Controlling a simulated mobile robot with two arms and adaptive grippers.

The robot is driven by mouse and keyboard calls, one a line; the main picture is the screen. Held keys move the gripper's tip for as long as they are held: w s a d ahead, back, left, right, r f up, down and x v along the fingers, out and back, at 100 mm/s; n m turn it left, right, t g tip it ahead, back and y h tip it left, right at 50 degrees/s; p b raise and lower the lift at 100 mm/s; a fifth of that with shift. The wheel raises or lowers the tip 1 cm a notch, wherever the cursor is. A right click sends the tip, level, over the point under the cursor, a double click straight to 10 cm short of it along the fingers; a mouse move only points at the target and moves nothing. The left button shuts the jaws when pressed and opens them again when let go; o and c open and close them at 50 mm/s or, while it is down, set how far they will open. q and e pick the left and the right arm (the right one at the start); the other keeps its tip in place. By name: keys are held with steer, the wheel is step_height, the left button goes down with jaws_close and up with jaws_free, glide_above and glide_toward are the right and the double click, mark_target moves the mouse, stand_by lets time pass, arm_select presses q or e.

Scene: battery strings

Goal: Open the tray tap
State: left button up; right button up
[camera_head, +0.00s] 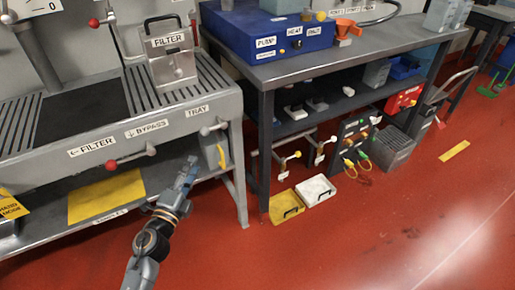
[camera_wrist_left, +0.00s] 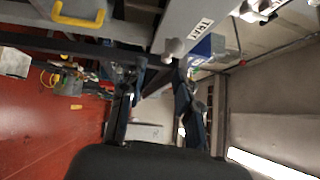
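The tray tap (camera_head: 213,128) is a small metal lever with pale knobs. It sits on the front face of the grey bench, just below the TRAY label (camera_head: 197,111). In the left wrist view, a pale knob (camera_wrist_left: 172,48) shows close to the fingertips, near the right finger, and the TRAY label (camera_wrist_left: 203,25) is behind it. My left gripper (camera_head: 191,163) is below and left of the tap in the head view. Its two fingers (camera_wrist_left: 160,66) are apart with nothing held between them. Whether a finger touches the knob I cannot tell. My right gripper is out of view.
A yellow handle (camera_head: 221,156) is on the bench side below the tap. A yellow sheet (camera_head: 106,196) lies on the lower shelf. Red floor is open in front.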

mark_target(213, 128)
arm_select(q)
steer(key=shift+m+t, duration=0.3)
steer(key=shift+m, duration=0.3)
steer(key=x, duration=0.4)
steer(key=r+x, duration=0.1)
steer(key=x, duration=0.4)
steer(key=d+r+x, duration=0.1)
steer(key=x, duration=0.4)
steer(key=shift+s+d, duration=0.1)
steer(key=shift+c, duration=0.2)
jaws_close()
